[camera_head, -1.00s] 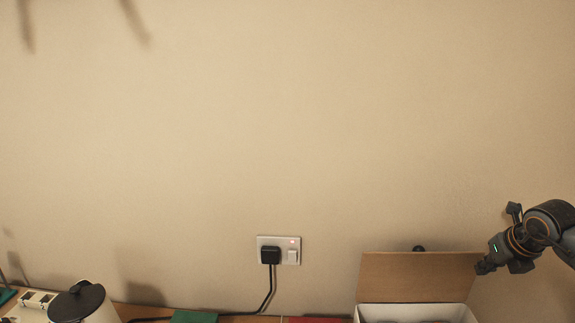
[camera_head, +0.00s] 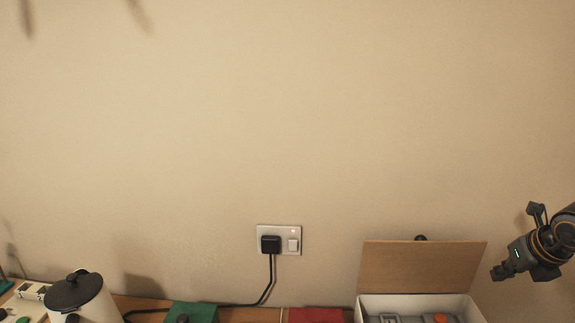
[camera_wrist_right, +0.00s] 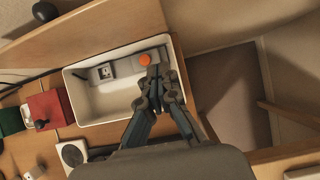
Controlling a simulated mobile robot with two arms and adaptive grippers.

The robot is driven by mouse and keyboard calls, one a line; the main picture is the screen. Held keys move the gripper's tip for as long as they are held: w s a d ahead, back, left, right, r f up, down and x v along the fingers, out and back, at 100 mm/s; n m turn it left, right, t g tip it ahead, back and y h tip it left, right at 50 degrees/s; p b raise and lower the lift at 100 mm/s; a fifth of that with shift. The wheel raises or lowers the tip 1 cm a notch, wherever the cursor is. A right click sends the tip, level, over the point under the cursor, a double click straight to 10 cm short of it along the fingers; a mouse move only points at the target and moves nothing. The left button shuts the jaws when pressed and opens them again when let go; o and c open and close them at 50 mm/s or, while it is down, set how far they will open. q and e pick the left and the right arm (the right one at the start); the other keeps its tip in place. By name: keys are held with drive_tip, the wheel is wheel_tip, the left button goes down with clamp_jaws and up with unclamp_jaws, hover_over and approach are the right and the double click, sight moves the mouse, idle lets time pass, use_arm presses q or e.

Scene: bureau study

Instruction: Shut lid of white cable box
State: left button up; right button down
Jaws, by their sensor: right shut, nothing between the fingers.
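The white cable box (camera_head: 364,301) stands at the lower right of the head view, its bottom cut off by the picture's edge. Its wooden lid (camera_head: 420,267) stands up and open at the back, near the wall. A grey power strip (camera_head: 400,319) with an orange switch lies inside; it also shows in the right wrist view (camera_wrist_right: 103,73). My right gripper (camera_head: 496,275) is shut and empty, to the right of the raised lid and apart from it. In the right wrist view, my right gripper (camera_wrist_right: 155,75) appears over the open box (camera_wrist_right: 90,112). My left gripper is not in view.
A wall socket (camera_head: 279,240) holds a black plug with a cable running down. A green box (camera_head: 192,312), a red box (camera_head: 316,315) and a white pot with a black lid (camera_head: 84,301) stand to the left. In the wrist view, the desk ends right of the box.

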drive_tip(key=shift+s+a+f+b, duration=0.1)
drive_tip(key=shift+s+f+b, duration=0.1)
drive_tip(key=shift+s+b, duration=0.65)
drive_tip(key=shift+s+a+f+b, duration=0.1)
drive_tip(key=shift+s+f+b, duration=0.1)
drive_tip(key=shift+s+b, duration=0.6)
drive_tip(key=shift+s+f+b, duration=0.2)
drive_tip(key=shift+s+b, duration=0.3)
drive_tip(key=shift+s, duration=0.65)
